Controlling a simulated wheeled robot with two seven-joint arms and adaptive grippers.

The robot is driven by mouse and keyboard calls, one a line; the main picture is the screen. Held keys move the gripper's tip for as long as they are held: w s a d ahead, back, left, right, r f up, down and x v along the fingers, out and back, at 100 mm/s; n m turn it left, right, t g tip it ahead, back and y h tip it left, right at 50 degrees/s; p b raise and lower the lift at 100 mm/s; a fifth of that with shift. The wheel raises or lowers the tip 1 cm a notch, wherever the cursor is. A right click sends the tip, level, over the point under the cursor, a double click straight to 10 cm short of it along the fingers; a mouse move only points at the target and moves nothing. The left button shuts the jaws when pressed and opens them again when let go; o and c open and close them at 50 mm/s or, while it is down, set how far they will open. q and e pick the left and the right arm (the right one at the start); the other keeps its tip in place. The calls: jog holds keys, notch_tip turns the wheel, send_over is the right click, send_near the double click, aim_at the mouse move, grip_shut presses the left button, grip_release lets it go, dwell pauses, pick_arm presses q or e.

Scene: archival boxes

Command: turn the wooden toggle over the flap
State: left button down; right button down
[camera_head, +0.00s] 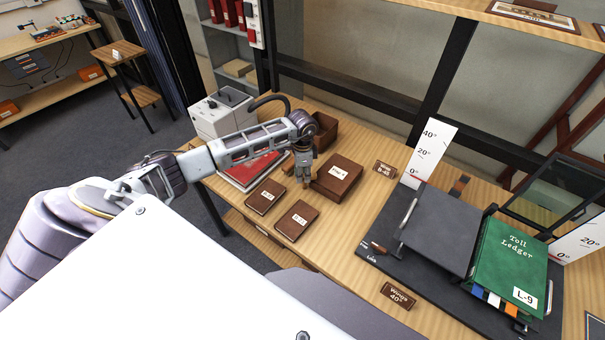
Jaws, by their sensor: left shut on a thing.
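A brown wooden box (345,185) with a white label on top stands on the light wooden table. My left gripper (304,183) points down at the box's left side. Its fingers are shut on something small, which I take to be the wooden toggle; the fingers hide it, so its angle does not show. I cannot make out the flap separately from the box. My right gripper is not in view.
The green ledger (510,262) and a grey cradle board (437,230) are at right.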

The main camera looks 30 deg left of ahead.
aim_at(303, 175)
pick_arm(q)
jog(key=c, duration=1.3)
grip_release()
jog(key=shift+r, duration=0.1)
jog(key=shift+r, duration=5.9)
